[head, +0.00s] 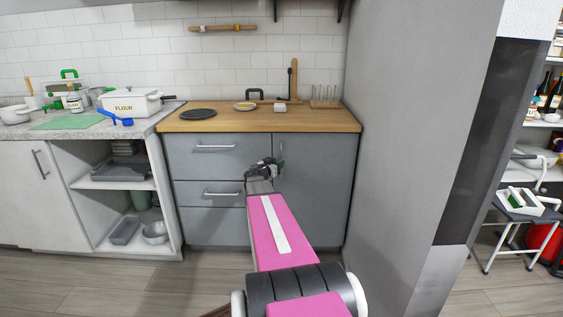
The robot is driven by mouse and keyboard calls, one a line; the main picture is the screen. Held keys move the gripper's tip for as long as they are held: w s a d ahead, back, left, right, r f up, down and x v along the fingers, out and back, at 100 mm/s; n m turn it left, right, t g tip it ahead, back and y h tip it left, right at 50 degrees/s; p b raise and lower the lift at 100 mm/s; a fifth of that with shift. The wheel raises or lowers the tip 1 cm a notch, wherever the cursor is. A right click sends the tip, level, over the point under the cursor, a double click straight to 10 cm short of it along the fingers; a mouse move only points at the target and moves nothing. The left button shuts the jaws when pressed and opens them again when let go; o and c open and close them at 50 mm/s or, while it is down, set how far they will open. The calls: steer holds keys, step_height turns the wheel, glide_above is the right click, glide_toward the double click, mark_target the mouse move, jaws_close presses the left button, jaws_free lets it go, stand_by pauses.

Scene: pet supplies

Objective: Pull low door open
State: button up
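A grey low door (316,192) is the right part of the cabinet under the wooden countertop and looks closed. A short vertical piece at its upper left edge, likely its handle (281,151), shows just beside my gripper. My gripper (268,168) is at the end of my pink arm, in front of the seam between the drawers and this door. It is small and dark here, and I cannot tell whether its fingers are open, shut or touching the handle. My arm hides the door's lower left part.
Grey drawers (213,157) with bar handles are left of the door. An open shelf unit (110,184) and a white door (25,183) stand further left. A grey wall (405,170) rises close on the right. The wooden floor (110,285) in front looks clear.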

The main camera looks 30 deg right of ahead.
steer(key=shift+x, duration=2.05)
jaws_close()
steer(key=shift+s, duration=0.1)
